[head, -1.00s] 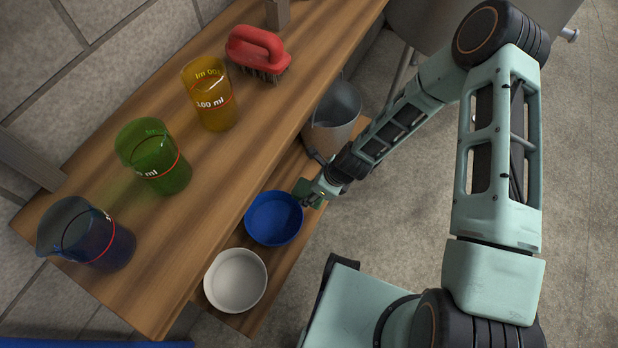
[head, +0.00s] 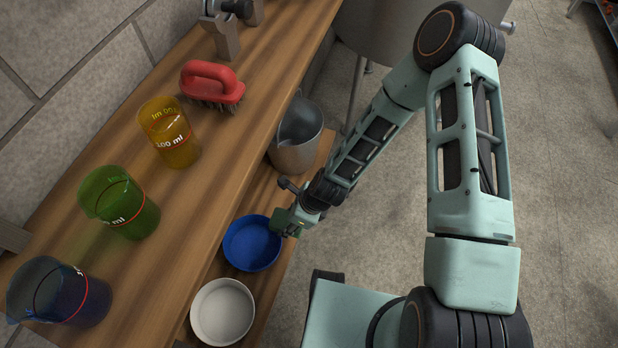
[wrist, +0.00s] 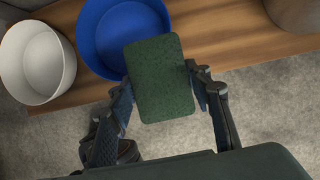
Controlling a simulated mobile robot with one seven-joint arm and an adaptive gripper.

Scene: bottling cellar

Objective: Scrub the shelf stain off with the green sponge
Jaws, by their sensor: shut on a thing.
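My gripper (wrist: 160,90) is shut on the green sponge (wrist: 157,76), a dark green block held between the two fingers in the wrist view. In the head view my gripper (head: 288,222) is at the right rim of the blue bowl, beside the lower shelf (head: 274,277). In the wrist view the sponge overlaps part of the blue bowl (wrist: 105,35) and the shelf edge. I cannot tell whether it touches either. No stain can be made out on the visible parts of the shelf; bowls, the upper board and my arm hide parts of it.
The lower shelf holds a white bowl (head: 223,312) and a metal jug (head: 296,138). The upper board carries a red brush (head: 212,84) and yellow (head: 170,133), green (head: 121,203) and blue (head: 60,292) beakers. Open floor (head: 570,200) lies to the right.

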